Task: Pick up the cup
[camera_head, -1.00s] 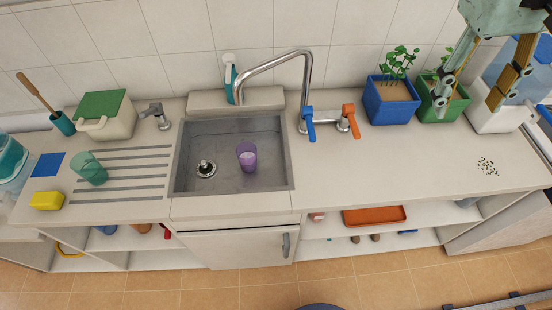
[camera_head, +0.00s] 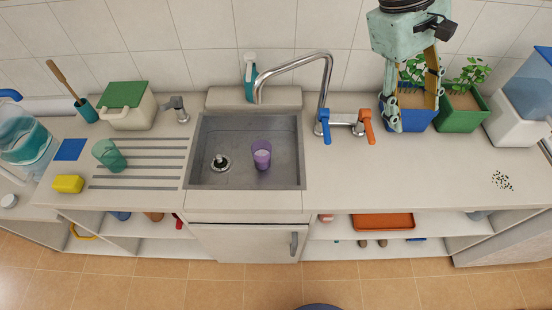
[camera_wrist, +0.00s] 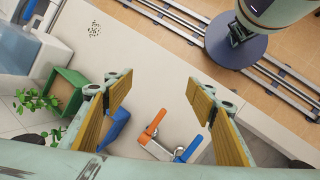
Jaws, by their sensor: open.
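A purple cup (camera_head: 262,155) stands upright in the sink basin (camera_head: 205,135), right of the drain. A teal-green cup (camera_head: 109,156) leans on the ribbed drainboard to the left of the sink. My gripper (camera_head: 415,125) is open and empty, high at the right, in front of the blue planter. In the wrist view my gripper (camera_wrist: 165,98) shows its fingers wide apart over the counter. Neither cup shows in the wrist view.
A blue planter (camera_head: 407,118) and a green planter (camera_head: 459,112) stand by the wall. The counter front at right is mostly clear, with scattered specks (camera_head: 502,181).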

